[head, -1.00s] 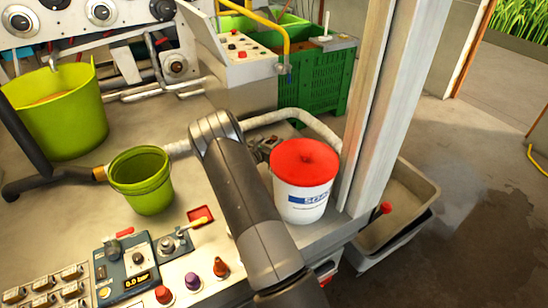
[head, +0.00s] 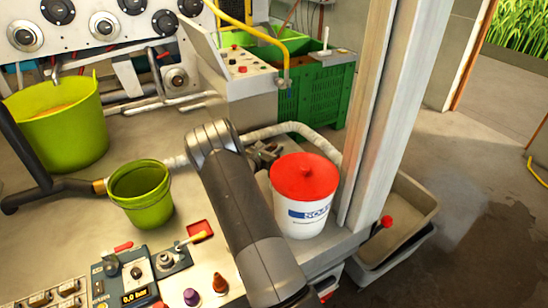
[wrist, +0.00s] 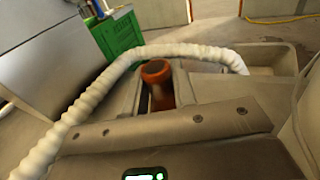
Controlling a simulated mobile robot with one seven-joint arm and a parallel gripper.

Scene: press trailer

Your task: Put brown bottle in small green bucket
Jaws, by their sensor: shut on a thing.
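The brown bottle (wrist: 160,92) shows in the wrist view, with its round orange-brown top towards the camera. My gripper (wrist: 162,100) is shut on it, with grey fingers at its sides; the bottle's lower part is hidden. The small green bucket (head: 141,195) stands upright and open on the surface at the left of my arm in the head view. In the head view my arm hides the bottle and most of my gripper, which are apart from the bucket.
A white bucket with a red lid (head: 303,195) stands right of my arm, near a post (head: 390,110). A larger green tub (head: 55,125) is at the left. Control panels (head: 140,280) lie in front. A pale hose (head: 285,130) runs behind my arm.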

